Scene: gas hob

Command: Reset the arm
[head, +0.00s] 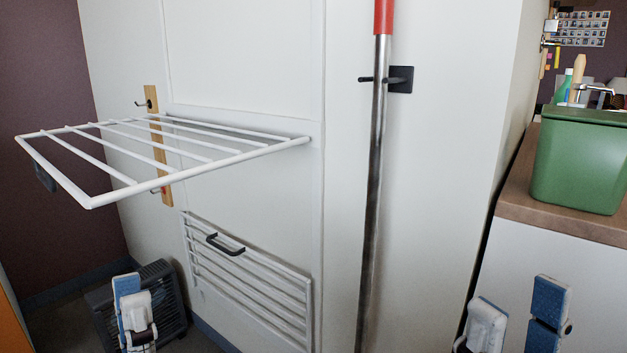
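My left gripper (131,294) is at the bottom left, in front of a dark slatted box on the floor. It is seen nearly end-on. Its blue inner pad shows behind the white near finger, so it looks open, and I see nothing held. My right gripper (517,305) is at the bottom right, in front of the pale counter side. Its white finger and blue-padded finger stand well apart with nothing between them. Both grippers are low in the view with their fingertips up. The arms behind them are mostly out of view.
A white fold-out rack (190,172) juts from the wall above my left gripper. A folded rack with a black handle (225,245) is below it. A metal pole (375,190) stands between the grippers. A green bin (580,160) sits on the counter (565,222).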

